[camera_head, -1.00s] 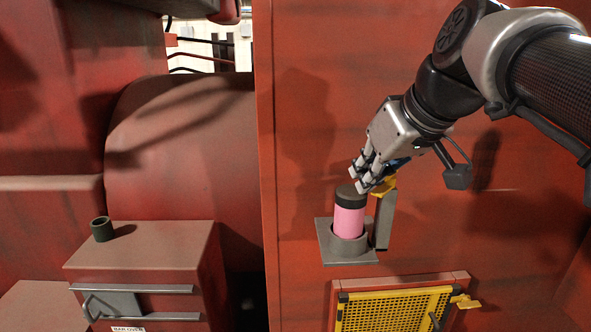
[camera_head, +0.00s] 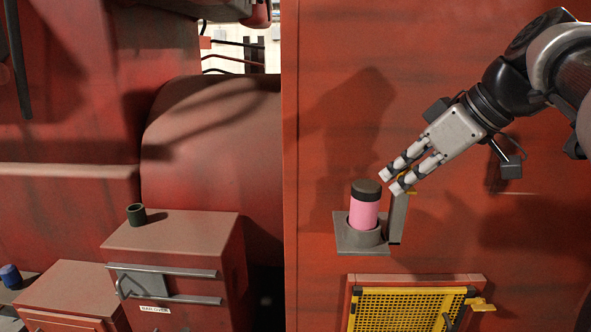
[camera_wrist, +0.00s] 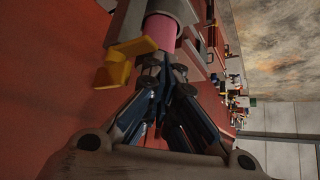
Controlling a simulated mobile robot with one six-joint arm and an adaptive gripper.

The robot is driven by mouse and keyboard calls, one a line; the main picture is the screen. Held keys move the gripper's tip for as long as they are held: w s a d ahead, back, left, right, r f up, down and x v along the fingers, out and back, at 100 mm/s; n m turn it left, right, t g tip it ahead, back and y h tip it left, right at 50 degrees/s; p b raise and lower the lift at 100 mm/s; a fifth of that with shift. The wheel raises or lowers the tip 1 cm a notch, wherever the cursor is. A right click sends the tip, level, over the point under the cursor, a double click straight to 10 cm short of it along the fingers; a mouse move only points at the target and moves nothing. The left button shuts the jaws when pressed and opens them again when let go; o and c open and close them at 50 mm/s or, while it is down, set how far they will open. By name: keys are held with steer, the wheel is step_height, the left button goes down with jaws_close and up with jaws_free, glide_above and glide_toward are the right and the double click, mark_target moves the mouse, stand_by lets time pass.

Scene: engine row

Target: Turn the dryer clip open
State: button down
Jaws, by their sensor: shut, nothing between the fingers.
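The dryer is a pink cylinder (camera_head: 363,213) with a dark cap (camera_head: 366,189), upright in a grey holder (camera_head: 355,241) on the red wall. A grey upright bracket (camera_head: 397,219) stands at its right. The yellow clip (camera_head: 412,192) shows only as a sliver at the bracket's top, mostly behind my fingers. In the wrist view the yellow clip (camera_wrist: 122,62) sticks out beside the pink cylinder (camera_wrist: 161,31). My gripper (camera_head: 391,182) is shut and empty, its fingertips just right of the cap and in front of the bracket top. Whether it touches the clip I cannot tell.
Below the holder is a yellow mesh panel (camera_head: 405,311) with a yellow latch (camera_head: 480,304). At left a red cabinet (camera_head: 172,237) bears a dark green cup (camera_head: 136,214). A blue cup (camera_head: 10,276) stands at the far left. The wall above the dryer is clear.

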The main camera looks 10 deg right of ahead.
steer(key=shift+d+f, duration=0.15)
steer(key=shift+d, duration=0.05)
stand_by(0.6)
